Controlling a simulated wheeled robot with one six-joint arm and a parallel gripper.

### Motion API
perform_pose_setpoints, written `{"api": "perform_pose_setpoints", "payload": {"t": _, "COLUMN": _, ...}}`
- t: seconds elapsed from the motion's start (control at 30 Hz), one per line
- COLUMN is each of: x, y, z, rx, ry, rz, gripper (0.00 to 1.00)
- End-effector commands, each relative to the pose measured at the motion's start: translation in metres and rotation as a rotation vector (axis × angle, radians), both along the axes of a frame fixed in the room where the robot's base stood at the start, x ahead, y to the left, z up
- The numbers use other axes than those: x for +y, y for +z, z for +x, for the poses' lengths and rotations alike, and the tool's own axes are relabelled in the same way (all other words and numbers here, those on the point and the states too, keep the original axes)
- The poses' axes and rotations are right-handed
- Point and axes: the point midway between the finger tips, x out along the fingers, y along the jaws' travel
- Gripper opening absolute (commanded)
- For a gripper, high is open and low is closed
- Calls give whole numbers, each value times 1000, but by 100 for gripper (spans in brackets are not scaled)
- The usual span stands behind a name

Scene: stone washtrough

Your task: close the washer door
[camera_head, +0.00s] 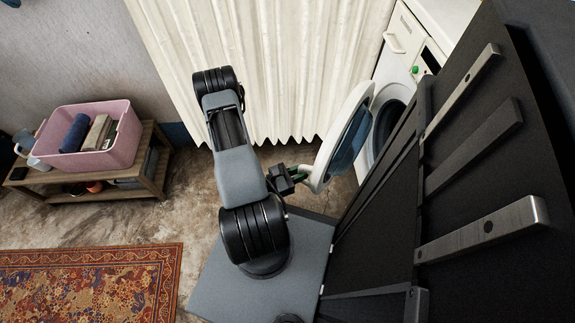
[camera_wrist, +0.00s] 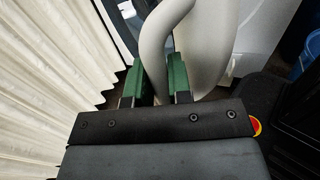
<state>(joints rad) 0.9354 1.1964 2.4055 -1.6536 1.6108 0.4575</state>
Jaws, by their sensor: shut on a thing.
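The washer (camera_head: 409,50) is a white front-loader at the upper right of the head view, partly hidden behind my dark body panel. Its round door (camera_head: 343,135), with a white rim and bluish glass, stands open, swung out towards my arm. My gripper (camera_head: 301,174) is at the door's lower left edge. In the wrist view my gripper (camera_wrist: 163,78) has its green fingers on either side of a white curved part of the door (camera_wrist: 160,35). The fingers are shut on that part. The exact contact is partly hidden.
A cream curtain (camera_head: 260,60) hangs behind my arm, left of the washer. A low wooden bench (camera_head: 150,178) with a pink basket (camera_head: 75,161) stands at the left. A patterned rug (camera_head: 90,285) lies at the lower left. A blue object (camera_wrist: 307,50) shows at the wrist view's right.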

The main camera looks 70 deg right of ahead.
Motion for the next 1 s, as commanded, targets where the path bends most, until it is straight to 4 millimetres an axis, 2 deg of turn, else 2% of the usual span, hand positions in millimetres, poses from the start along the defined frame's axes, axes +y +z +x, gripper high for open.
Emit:
{"api": "perform_pose_setpoints", "payload": {"t": 0.17, "x": 1, "y": 1, "z": -6, "rx": 2, "ry": -4, "rz": -6, "gripper": 0}}
{"api": "perform_pose_setpoints", "payload": {"t": 0.5, "x": 0, "y": 2, "z": -6, "rx": 0, "ry": 0, "rz": -7, "gripper": 0}}
{"api": "perform_pose_setpoints", "payload": {"t": 0.53, "x": 0, "y": 2, "z": -6, "rx": 0, "ry": 0, "rz": -7, "gripper": 21}}
{"api": "perform_pose_setpoints", "payload": {"t": 0.6, "x": 1, "y": 1, "z": -6, "rx": 0, "ry": 0, "rz": -6, "gripper": 27}}
{"api": "perform_pose_setpoints", "payload": {"t": 1.0, "x": 7, "y": 0, "z": -3, "rx": 1, "ry": -3, "rz": -2, "gripper": 28}}
